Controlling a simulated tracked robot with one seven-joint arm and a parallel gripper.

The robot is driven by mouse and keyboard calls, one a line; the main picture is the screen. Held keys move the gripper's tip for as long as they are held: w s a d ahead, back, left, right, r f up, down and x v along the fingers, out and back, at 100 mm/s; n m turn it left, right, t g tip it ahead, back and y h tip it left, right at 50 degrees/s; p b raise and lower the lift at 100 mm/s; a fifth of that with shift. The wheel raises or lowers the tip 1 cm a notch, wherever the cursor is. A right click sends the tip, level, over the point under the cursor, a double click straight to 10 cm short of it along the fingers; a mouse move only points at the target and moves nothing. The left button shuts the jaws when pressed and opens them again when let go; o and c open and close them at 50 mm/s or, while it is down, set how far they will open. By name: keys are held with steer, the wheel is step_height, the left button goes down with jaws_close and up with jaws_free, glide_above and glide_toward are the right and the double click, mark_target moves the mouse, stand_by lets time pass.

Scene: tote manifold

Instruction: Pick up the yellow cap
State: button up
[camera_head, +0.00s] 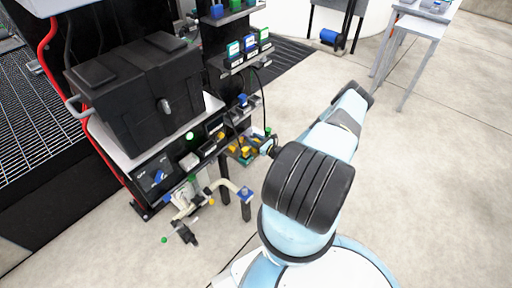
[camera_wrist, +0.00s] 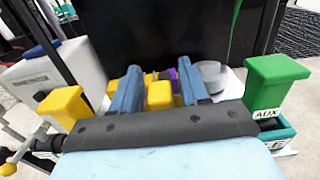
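My gripper (camera_wrist: 158,78) shows in the wrist view with its two blue fingers spread apart. A yellow block-shaped piece (camera_wrist: 160,95), which may be the yellow cap, appears between the fingers, with gaps on both sides. Its lower part is hidden behind the gripper's dark body. More yellow shows just behind the left finger. Another yellow cap-like block (camera_wrist: 65,104) stands to the left of the gripper, outside the fingers. I cannot tell which yellow piece is the cap. In the head view, small yellow parts (camera_head: 236,149) lie at the rack's lower right, beside my arm's far end.
A green block (camera_wrist: 275,82) marked AUX stands close on the right. A grey box (camera_wrist: 45,78) is at left. The black case (camera_head: 140,92) sits on the rack. Open floor lies right.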

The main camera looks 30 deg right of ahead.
jaws_close()
stand_by(0.3)
steer(key=shift+r, duration=0.55)
steer(key=r, duration=0.2)
steer(key=shift+s+r, duration=0.2)
steer(key=shift+r, duration=0.1)
steer(key=s+d+r, duration=0.1)
steer(key=s+r, duration=0.8)
steer(key=s, duration=0.4)
steer(key=shift+s+d+r, duration=0.15)
steer(key=shift+s+d, duration=0.05)
steer(key=shift+s, duration=0.05)
